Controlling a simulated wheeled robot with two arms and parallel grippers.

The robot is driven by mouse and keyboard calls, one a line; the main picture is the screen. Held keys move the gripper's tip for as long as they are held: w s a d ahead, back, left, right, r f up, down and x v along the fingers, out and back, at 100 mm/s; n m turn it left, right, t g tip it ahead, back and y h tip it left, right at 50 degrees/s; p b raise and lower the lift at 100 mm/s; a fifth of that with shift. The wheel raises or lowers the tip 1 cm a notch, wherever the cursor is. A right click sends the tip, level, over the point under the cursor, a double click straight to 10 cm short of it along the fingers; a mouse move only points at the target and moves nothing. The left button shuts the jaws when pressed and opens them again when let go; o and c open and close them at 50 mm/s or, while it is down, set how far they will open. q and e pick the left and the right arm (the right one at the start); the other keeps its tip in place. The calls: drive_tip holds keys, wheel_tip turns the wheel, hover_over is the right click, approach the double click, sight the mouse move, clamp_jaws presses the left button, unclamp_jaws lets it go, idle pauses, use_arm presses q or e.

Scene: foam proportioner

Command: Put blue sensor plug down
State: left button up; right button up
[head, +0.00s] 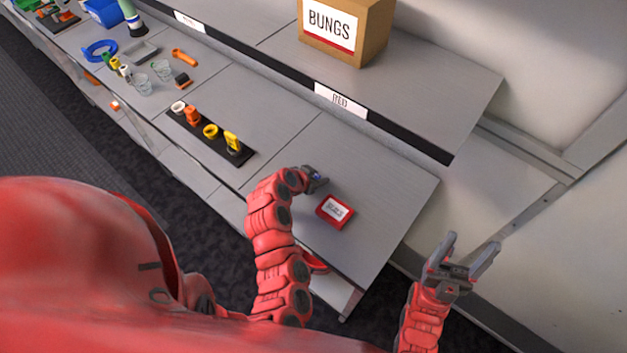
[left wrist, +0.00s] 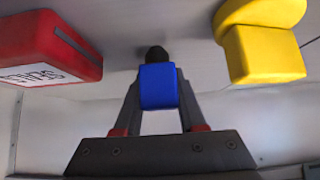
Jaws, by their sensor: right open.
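The blue sensor plug (left wrist: 158,87) is a small blue block with a dark round end, between the fingertips of my left gripper (left wrist: 157,95). In the head view my left gripper (head: 317,178) is low over the grey worktop, just behind a small red labelled box; only a speck of blue shows there. I cannot tell whether the plug's dark end touches the surface. My right gripper (head: 468,258) is open and empty, off to the right past the worktop's edge.
The red box (head: 334,211) lies close to the left gripper. A black mat (head: 236,158) with orange and yellow pieces is to the left. A cardboard BUNGS box (head: 366,45) stands on the raised shelf. Clear worktop (head: 375,185) lies right of the red box.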

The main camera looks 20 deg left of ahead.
use_arm(q)
clamp_jaws()
drive_tip(key=shift+r, duration=0.1)
